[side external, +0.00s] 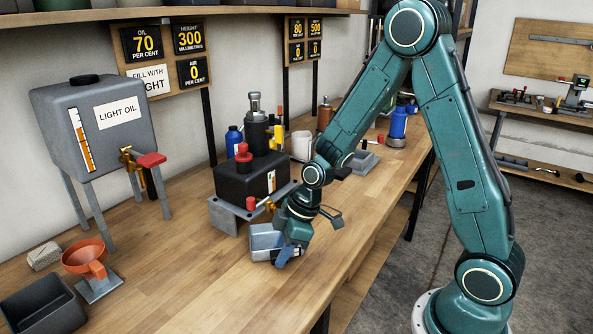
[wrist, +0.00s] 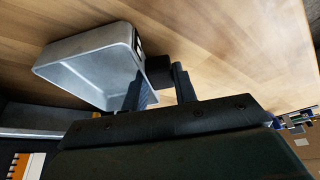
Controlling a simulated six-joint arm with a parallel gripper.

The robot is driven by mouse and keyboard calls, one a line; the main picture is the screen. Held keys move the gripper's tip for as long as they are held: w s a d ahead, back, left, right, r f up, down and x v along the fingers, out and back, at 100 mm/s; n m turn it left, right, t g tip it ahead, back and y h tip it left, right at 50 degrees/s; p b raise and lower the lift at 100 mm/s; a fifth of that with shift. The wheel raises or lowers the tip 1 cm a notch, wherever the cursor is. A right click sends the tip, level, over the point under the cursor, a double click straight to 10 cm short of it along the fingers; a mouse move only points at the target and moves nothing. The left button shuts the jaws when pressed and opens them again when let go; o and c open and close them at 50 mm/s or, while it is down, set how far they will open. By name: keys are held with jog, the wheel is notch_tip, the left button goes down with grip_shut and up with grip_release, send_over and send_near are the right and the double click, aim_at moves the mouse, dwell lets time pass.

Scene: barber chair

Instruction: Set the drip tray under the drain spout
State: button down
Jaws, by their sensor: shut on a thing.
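The drip tray (side external: 262,238) is a shallow grey metal pan at the front of the black reservoir's stand. My gripper (side external: 287,254) is shut on its near right end. In the wrist view the tray (wrist: 85,68) looks empty, and my gripper (wrist: 150,78) grips its end wall by a small dark block. A brass drain spout (side external: 268,206) with a red knob comes off the front of the black reservoir (side external: 235,180), just above and behind the tray. I cannot tell whether the tray touches the bench or lies directly below the spout.
The reservoir rests on a grey metal stand (side external: 222,216). A light oil tank (side external: 75,130) on legs, an orange funnel (side external: 84,258) and a dark bin (side external: 40,306) stand at left. Bottles crowd behind the reservoir. The wooden bench (side external: 180,275) is clear in front.

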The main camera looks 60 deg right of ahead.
jog(key=c, duration=1.1)
grip_release()
jog(key=shift+f, duration=0.1)
jog(key=v, duration=1.2)
jog(key=s+r+m+t+h, duration=0.1)
jog(key=s+r+m, duration=0.3)
jog(key=s, duration=0.4)
jog(key=s+a+r+m+t+h, duration=0.1)
jog(key=s+r+m+h, duration=0.1)
jog(key=s+r+m, duration=0.3)
jog(key=s+r, duration=0.2)
jog(key=s, duration=0.2)
jog(key=shift+a, duration=0.2)
